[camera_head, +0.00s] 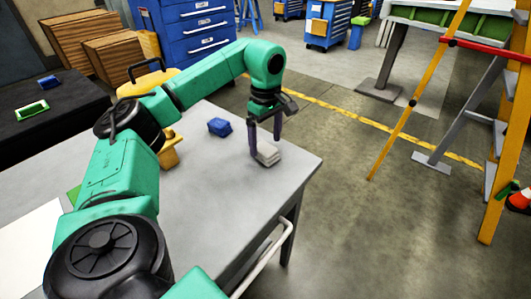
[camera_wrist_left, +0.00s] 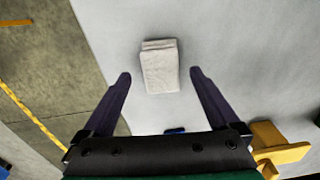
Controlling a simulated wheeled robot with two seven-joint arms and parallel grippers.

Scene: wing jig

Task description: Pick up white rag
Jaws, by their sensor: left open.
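The white rag (camera_head: 267,154) lies folded on the grey table near its far right corner. It also shows in the left wrist view (camera_wrist_left: 160,67), ahead of the fingertips and roughly centred between them. My left gripper (camera_head: 265,146) is open and points down at the rag, with its dark fingers apart. In the left wrist view, both fingers of the left gripper (camera_wrist_left: 160,76) show with nothing held between them. In the head view, one finger partly overlaps the rag's edge, and I cannot tell whether it touches. My right gripper is not in view.
A blue block (camera_head: 219,127) lies on the table (camera_head: 225,190) left of the rag. A yellow object (camera_head: 168,150) stands behind my left arm, and shows in the wrist view (camera_wrist_left: 278,143). The table's right edge is close to the rag. The table front is clear.

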